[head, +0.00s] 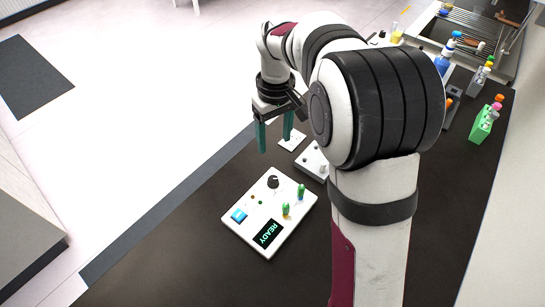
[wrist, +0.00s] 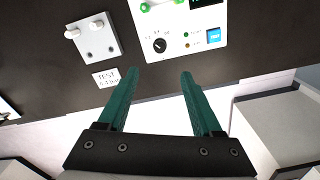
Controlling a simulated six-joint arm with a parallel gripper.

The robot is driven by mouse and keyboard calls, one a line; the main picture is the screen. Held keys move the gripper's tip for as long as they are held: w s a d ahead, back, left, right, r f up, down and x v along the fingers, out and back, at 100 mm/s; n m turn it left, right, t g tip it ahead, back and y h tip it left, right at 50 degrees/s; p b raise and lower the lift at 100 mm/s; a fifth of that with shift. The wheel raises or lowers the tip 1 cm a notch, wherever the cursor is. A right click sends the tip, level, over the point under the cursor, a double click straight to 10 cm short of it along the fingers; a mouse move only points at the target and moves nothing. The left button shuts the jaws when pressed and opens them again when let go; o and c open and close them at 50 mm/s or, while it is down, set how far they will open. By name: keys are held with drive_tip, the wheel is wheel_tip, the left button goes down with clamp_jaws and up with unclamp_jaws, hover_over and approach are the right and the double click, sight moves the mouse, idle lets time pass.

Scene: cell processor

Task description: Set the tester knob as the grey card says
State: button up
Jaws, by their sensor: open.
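The tester is a white box (head: 248,222) on the dark table. Its display reads READY, and two green pieces stand on its top face. Its black knob (head: 273,182) also shows in the wrist view (wrist: 160,45), with small marks around it too fine to read. A small pale card (wrist: 106,78) lies on the table, left of the tester in the wrist view. Its first line seems to read TEST; the lower line is unclear. My gripper (head: 275,144) is open and empty, above the table's edge side. In the wrist view its green fingers (wrist: 156,76) are apart from the knob.
A blue button (head: 239,215) sits on the tester. A pale block with round knobs (wrist: 92,37) stands beside the card. A green rack with bottles (head: 484,124), a blue bottle (head: 443,64) and a metal sink or rack lie at the back right.

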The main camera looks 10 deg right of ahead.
sight(273, 178)
drive_tip(key=shift+n, duration=0.3)
wheel_tip(273, 178, down, 16)
drive_tip(key=shift+w+a+r, duration=0.1)
drive_tip(key=shift+r, duration=0.05)
clamp_jaws()
